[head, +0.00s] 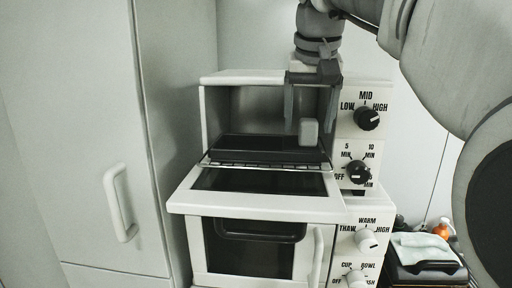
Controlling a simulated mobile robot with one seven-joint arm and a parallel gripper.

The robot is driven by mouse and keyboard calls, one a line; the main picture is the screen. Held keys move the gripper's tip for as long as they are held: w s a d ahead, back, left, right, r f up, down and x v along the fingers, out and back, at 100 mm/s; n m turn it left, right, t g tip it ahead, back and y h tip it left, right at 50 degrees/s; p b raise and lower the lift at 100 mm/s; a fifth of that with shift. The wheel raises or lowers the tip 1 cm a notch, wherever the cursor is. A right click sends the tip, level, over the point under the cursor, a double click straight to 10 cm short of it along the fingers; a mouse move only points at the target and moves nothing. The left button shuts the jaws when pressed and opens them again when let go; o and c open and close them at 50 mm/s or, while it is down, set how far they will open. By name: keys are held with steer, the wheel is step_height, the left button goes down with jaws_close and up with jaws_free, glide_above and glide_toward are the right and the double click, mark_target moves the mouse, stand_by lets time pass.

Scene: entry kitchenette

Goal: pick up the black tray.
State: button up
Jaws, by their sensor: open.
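The black tray (262,145) lies flat inside a white toaster oven (237,77), at the level of a wire rack (262,166) near the front of the opening. The oven door (183,200) is folded down and open, with a dark glass panel. My gripper (302,128) points down at the right part of the oven opening, fingers apart and empty. Its fingertips appear close above the tray's right part in the picture. One finger hides some of the tray's right end. I cannot tell whether the gripper touches the tray.
Oven knobs (367,118) stand close right of my gripper. A white microwave (196,262) is beneath the oven. A tall cabinet (75,120) with a handle (122,203) stands at left. A folded cloth (425,252) and an orange item (441,230) lie at lower right.

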steer(key=shift+w+f, duration=0.15)
steer(key=shift+f, duration=0.3)
jaws_close()
steer(key=shift+r, duration=0.1)
